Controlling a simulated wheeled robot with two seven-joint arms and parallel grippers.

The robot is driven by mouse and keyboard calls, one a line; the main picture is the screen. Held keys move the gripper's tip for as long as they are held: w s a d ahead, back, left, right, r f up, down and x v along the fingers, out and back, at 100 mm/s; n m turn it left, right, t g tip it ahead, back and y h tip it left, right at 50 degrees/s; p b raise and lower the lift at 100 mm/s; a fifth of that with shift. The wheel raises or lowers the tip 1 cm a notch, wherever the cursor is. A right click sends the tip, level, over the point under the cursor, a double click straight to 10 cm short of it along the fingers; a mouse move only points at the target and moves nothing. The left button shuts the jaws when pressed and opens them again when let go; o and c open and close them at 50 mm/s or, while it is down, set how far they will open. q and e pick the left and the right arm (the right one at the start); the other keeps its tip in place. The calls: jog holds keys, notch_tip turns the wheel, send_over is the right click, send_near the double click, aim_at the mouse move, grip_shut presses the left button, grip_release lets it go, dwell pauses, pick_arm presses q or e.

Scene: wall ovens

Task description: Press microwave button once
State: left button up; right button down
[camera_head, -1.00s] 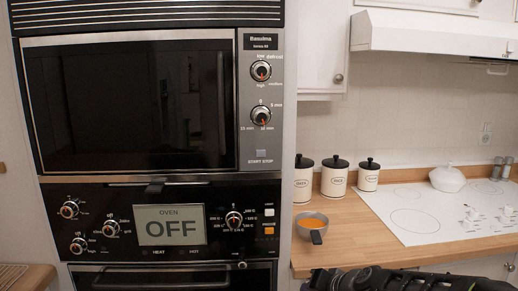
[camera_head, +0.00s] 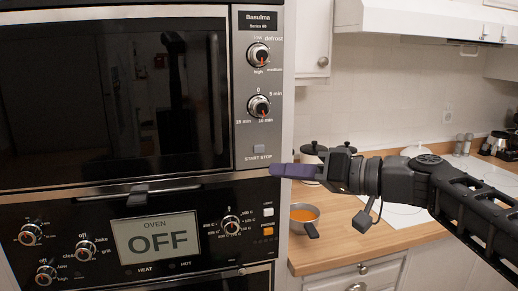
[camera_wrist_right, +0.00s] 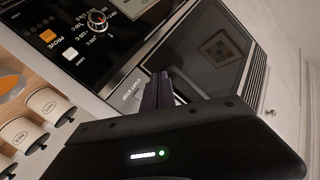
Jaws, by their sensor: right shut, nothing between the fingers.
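The microwave (camera_head: 115,92) is built into the wall unit at left, its door shut. Its grey start/stop button (camera_head: 259,149) sits at the bottom of the control panel (camera_head: 242,120), under two knobs. My right gripper (camera_head: 274,170) is shut and empty. Its purple fingertips appear just below and right of the button in the head view; I cannot tell whether they touch the panel. My left gripper is not in view.
Below the microwave is the oven control panel (camera_head: 160,237) with knobs and a display reading OFF. The counter at right holds a pan (camera_head: 302,214), canisters (camera_head: 314,150) and a white hob.

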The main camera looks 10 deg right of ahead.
aim_at(259, 149)
jog(key=shift+w+a+f+p, duration=0.15)
jog(key=shift+w+p, duration=0.55)
jog(key=shift+w, duration=0.8)
jog(key=shift+w+a+r+p, duration=0.15)
jog(key=shift+w+p, duration=0.6)
jog(key=shift+w, duration=0.8)
jog(key=shift+w+a+f+p, duration=0.15)
jog(key=shift+w+p, duration=0.55)
jog(key=shift+w, duration=0.8)
jog(key=shift+w, duration=0.2)
jog(key=shift+w, duration=0.25)
